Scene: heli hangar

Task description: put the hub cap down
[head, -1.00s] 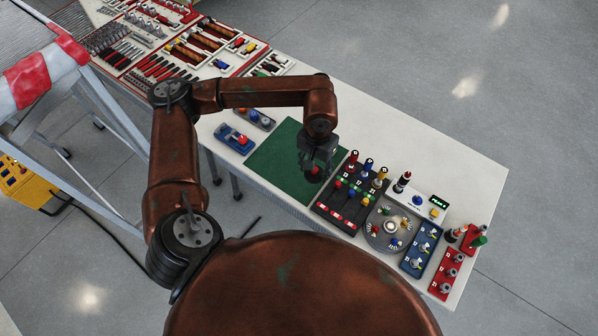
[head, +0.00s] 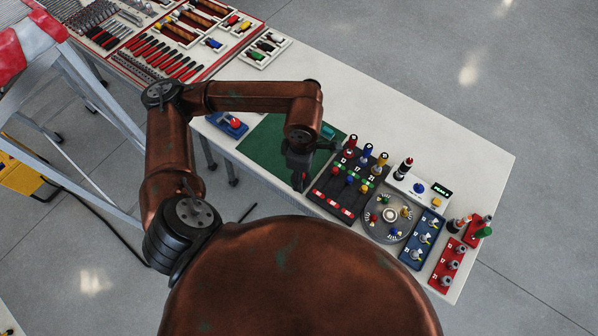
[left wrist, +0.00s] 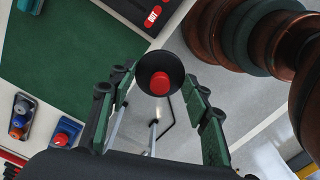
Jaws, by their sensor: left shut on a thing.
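My left gripper (head: 298,182) hangs over the front edge of the green mat (head: 262,150) on the white bench. In the left wrist view its fingers (left wrist: 158,88) are shut on the hub cap (left wrist: 145,85), a round black disc with a red centre (left wrist: 160,83). The disc's face is toward the wrist camera, with the bench edge and grey floor behind it. In the head view the cap is dark and nearly edge-on, hard to separate from the fingers. My right gripper is not in view.
Right of the mat stand a black peg tray (head: 334,203), a round grey dial (head: 376,232), and blue (head: 411,257) and red (head: 437,284) trays. A teal piece (head: 328,131) lies at the mat's back edge. Left is a blue holder (head: 217,119) with a red knob. Most of the mat is bare.

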